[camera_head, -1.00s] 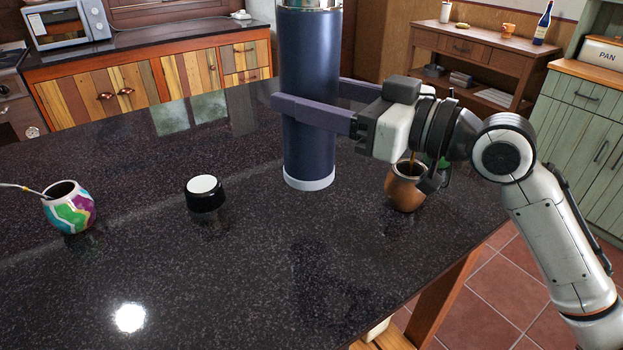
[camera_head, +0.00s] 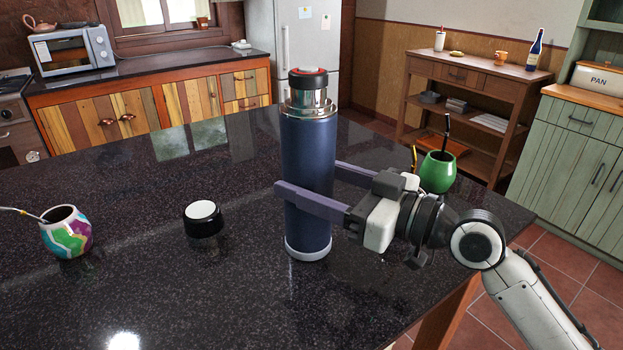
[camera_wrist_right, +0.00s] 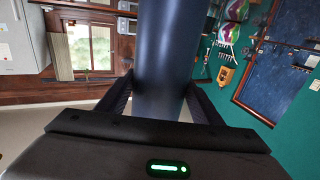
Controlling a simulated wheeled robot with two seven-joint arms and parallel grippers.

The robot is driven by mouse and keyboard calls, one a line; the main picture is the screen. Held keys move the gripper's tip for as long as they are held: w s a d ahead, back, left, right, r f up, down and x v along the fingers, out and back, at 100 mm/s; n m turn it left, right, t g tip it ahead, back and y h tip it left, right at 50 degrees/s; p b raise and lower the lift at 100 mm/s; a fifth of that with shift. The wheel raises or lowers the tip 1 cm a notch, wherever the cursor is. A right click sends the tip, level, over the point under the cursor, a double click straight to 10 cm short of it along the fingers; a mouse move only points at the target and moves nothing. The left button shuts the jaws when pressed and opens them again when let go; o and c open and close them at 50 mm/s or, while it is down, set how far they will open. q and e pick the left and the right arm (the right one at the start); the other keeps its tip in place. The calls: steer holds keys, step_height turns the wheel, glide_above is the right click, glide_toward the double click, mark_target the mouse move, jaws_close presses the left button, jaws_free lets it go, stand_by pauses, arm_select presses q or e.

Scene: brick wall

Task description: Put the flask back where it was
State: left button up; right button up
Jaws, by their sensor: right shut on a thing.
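The flask (camera_head: 309,160) is dark blue with a silver neck, a black and red stopper and a pale base ring. It stands upright over the dark counter (camera_head: 150,300) in the head view. My right gripper (camera_head: 308,180) is shut on its body from the right, one finger in front and one behind. In the right wrist view the flask (camera_wrist_right: 165,60) fills the space between the fingers. I cannot tell whether its base touches the counter. My left gripper is not in view.
A black cap with a white top (camera_head: 203,218) stands left of the flask. A multicoloured gourd with a straw (camera_head: 66,232) is at the far left. A green gourd (camera_head: 437,171) stands behind my right wrist. The front middle of the counter is clear.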

steer(key=shift+r, duration=0.15)
steer(key=o, duration=1.5)
steer(key=shift+f, duration=0.25)
steer(key=o, duration=0.4)
steer(key=shift+c, duration=0.2)
steer(key=shift+r, duration=0.15)
steer(key=shift+s+d, duration=0.15)
steer(key=shift+d, duration=0.1)
steer(key=b+v, duration=0.3)
steer(key=v, duration=0.8)
steer(key=shift+s, duration=0.2)
